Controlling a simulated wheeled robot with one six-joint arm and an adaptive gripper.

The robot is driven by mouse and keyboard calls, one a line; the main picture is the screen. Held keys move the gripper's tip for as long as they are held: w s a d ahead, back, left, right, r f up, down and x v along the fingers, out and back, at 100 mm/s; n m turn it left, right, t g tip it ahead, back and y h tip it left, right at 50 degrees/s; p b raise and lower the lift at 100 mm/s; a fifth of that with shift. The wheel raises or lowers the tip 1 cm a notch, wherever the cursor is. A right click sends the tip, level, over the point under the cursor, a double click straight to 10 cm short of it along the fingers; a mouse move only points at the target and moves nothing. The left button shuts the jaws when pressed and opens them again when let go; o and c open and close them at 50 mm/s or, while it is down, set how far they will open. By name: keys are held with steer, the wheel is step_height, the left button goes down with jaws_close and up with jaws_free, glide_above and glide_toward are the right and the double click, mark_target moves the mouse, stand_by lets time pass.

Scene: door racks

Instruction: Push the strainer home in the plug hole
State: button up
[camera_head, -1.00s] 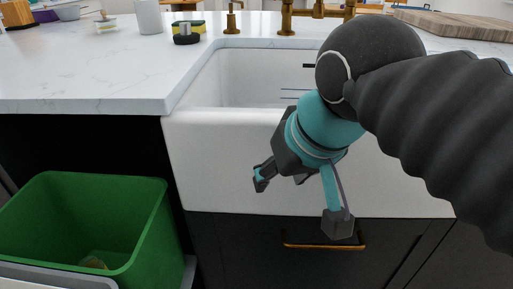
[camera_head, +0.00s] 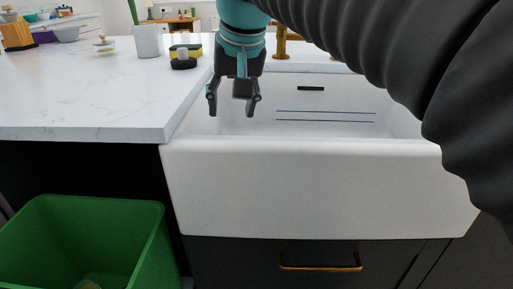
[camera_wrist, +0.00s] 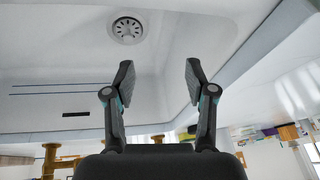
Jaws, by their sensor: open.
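The strainer (camera_wrist: 127,30) is a round grey metal piece with a ring of slots. It shows in the wrist view at the top, at the plug hole in the floor of the white sink (camera_head: 320,185). I cannot tell how deep it sits. The sink's front wall hides it in the head view. My gripper (camera_head: 232,106) is open and empty, pointing down over the left end of the sink. In the wrist view my gripper's fingers (camera_wrist: 158,75) are spread apart, with the strainer off to the left beyond the fingertips.
A white marble counter (camera_head: 90,100) lies left of the sink, with a sponge holder (camera_head: 184,57) and a white pot (camera_head: 148,41) on it. Brass taps (camera_head: 281,42) stand behind the sink. A green bin (camera_head: 85,235) is on the floor at left.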

steer(key=w+d+f+m+g+h+p, duration=0.1)
steer(key=w+d+f+g, duration=0.1)
steer(key=w+f, duration=0.35)
steer(key=w+d+f+m+g+h+p, duration=0.1)
steer(key=w+d+f+g, duration=0.1)
steer(key=w, duration=0.6)
steer(key=f, duration=0.4)
steer(key=f+b, duration=0.1)
steer(key=f, duration=0.3)
steer(key=f+b, duration=0.1)
steer(key=f, duration=0.4)
steer(key=shift+a, duration=0.25)
jaws_close()
